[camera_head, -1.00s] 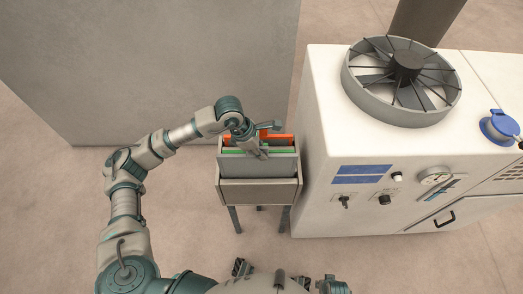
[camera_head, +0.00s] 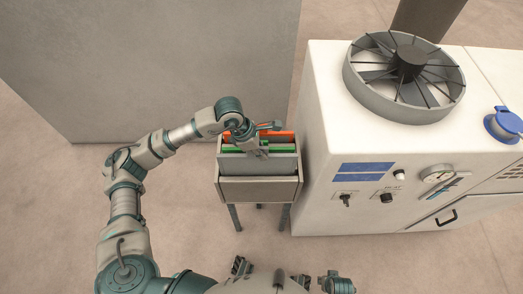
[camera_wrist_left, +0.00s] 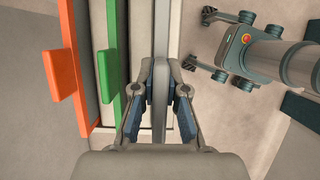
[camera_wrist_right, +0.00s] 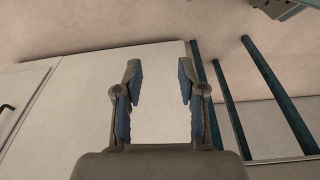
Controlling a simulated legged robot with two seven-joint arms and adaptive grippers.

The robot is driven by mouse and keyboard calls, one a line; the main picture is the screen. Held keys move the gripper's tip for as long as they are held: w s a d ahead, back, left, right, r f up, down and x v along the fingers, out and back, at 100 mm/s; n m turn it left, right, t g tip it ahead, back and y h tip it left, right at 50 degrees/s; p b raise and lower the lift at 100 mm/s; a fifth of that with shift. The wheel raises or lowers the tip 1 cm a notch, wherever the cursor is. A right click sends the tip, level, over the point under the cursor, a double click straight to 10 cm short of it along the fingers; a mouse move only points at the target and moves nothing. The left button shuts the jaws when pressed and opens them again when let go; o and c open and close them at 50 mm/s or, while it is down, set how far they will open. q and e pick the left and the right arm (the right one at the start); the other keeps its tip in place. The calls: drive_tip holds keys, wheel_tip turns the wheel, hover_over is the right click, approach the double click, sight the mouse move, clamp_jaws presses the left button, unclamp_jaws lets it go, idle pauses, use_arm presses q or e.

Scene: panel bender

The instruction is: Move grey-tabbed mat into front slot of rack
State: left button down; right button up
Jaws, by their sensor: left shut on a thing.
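The grey-tabbed mat (camera_head: 262,166) stands upright at the front of the rack (camera_head: 258,190), its lower part hidden behind the rack's front panel. My left gripper (camera_head: 262,153) is at its top edge and is shut on it. In the left wrist view the mat's narrow grey edge (camera_wrist_left: 160,45) runs between the fingers (camera_wrist_left: 161,78). I cannot tell how deep the mat sits. My right gripper (camera_wrist_right: 160,75) is open and empty in the right wrist view.
A green-tabbed mat (camera_wrist_left: 113,85) and an orange-tabbed mat (camera_wrist_left: 67,75) stand behind the grey one. A white machine (camera_head: 325,150) with a fan (camera_head: 405,80) is close on the rack's right. A large grey panel (camera_head: 150,70) is behind. Floor on the left is clear.

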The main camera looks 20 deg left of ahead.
sight(261, 163)
use_arm(q)
drive_tip(key=shift+f+b, duration=0.5)
drive_tip(key=shift+f, duration=0.3)
drive_tip(key=shift+f+b, duration=1.7)
drive_tip(key=shift+f, duration=0.85)
use_arm(e)
wheel_tip(261, 163, up, 11)
drive_tip(key=w+t, duration=0.1)
drive_tip(key=shift+w+a+f+t, duration=0.15)
drive_tip(key=shift+w+a+t, duration=0.05)
drive_tip(key=shift+w+t, duration=0.1)
use_arm(q)
drive_tip(key=c, duration=1.1)
unclamp_jaws()
drive_tip(key=shift+c, duration=0.2)
drive_tip(key=v, duration=1.2)
drive_tip(key=shift+f, duration=0.1)
